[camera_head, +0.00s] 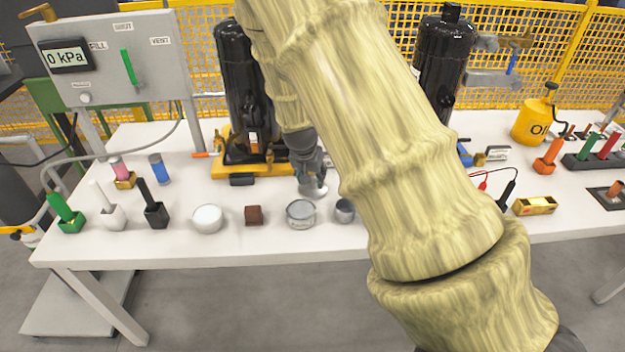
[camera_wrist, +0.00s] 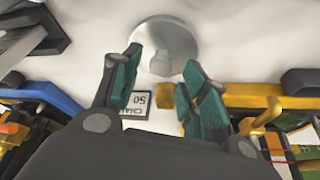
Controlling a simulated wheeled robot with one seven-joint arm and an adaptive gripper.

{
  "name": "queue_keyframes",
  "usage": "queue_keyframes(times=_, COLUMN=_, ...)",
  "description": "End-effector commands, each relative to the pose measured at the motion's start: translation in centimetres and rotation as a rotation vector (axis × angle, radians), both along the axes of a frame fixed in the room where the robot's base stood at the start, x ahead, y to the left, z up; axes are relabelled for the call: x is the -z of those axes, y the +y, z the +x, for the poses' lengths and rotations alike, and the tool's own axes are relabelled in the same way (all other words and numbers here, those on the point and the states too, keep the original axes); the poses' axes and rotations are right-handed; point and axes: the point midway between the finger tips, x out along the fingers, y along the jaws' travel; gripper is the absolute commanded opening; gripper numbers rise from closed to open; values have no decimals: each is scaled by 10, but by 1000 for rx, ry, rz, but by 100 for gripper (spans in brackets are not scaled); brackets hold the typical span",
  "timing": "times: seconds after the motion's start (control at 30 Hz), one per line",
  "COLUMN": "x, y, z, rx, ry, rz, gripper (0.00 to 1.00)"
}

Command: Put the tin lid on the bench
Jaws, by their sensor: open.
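The tin lid looks like a round silver disc with a small knob. In the wrist view the lid (camera_wrist: 176,37) lies on the white bench (camera_wrist: 75,50), just beyond my fingertips, its knob facing me. In the head view the lid (camera_head: 319,192) shows partly below my gripper (camera_head: 311,182). My gripper is open, and its two green-padded fingers (camera_wrist: 160,66) stand apart with nothing between them. A grey round tin (camera_head: 300,214) stands near the bench's front edge, in front of the lid. My arm hides part of the bench (camera_head: 270,255) on the right.
A white round tub (camera_head: 207,219) and a brown block (camera_head: 254,215) stand left of the tin; a small grey cup (camera_head: 345,210) stands right. A black compressor on a yellow pallet (camera_head: 232,170) is close behind my gripper. A small label card (camera_wrist: 137,104) lies nearby.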

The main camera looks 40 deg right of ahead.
Motion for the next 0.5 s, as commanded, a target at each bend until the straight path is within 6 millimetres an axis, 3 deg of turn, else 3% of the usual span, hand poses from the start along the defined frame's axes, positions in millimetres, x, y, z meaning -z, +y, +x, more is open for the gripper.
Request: queue_keyframes(times=0.5, x=-72, y=23, z=-17, rx=0, ry=-1, rz=0, gripper=44)
